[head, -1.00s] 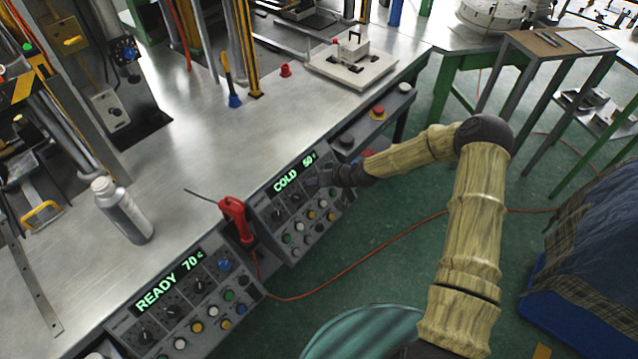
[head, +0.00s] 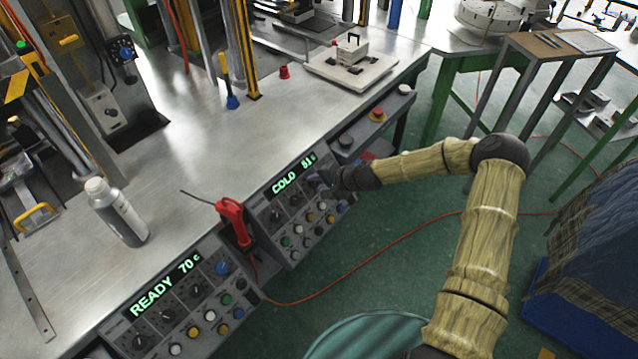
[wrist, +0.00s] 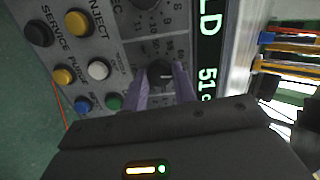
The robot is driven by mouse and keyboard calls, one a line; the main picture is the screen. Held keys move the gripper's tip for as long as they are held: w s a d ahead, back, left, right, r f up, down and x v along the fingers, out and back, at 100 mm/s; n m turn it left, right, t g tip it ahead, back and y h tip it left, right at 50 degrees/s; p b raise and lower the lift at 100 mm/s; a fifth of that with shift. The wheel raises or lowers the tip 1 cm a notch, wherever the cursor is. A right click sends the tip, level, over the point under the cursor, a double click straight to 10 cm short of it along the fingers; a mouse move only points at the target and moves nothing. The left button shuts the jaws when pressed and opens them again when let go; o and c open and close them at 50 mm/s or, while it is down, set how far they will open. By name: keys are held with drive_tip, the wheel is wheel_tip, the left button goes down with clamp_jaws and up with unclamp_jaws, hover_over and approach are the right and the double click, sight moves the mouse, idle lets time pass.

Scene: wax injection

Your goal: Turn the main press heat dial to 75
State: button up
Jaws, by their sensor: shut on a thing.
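The right-hand press panel (head: 288,238) on the bench front has a green display (head: 293,174) reading COLD 51 c. The wrist view shows part of this display (wrist: 208,75), with "LD" and "51". My gripper (head: 326,180) is at the upper right of this panel. In the wrist view its two purple fingers (wrist: 160,84) are shut on a black dial (wrist: 160,70) just beside the display, one finger on each side. A numbered scale surrounds the dial, partly hidden by the fingers. The left panel's display (head: 166,285) reads READY 70 c.
Coloured buttons such as a yellow one (wrist: 77,22) sit beside the dial. A red-handled tool (head: 233,221) stands between the panels. A red emergency button (head: 377,114) is farther right. A bottle (head: 117,211) stands on the bench. An orange cable (head: 365,250) crosses the floor.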

drive_tip(key=m, duration=0.5)
drive_tip(key=shift+s+f+m, duration=0.1)
drive_tip(key=shift+f+m, duration=0.05)
drive_tip(key=shift+m, duration=0.25)
drive_tip(key=m, duration=0.5)
drive_tip(key=shift+d+t, duration=0.1)
drive_tip(key=shift+t, duration=0.3)
drive_tip(key=shift+f+m, duration=0.1)
drive_tip(key=shift+m, duration=0.2)
drive_tip(key=o, duration=1)
drive_tip(key=shift+c, duration=0.2)
drive_tip(key=shift+r+y, duration=0.2)
drive_tip(key=shift+y, duration=0.1)
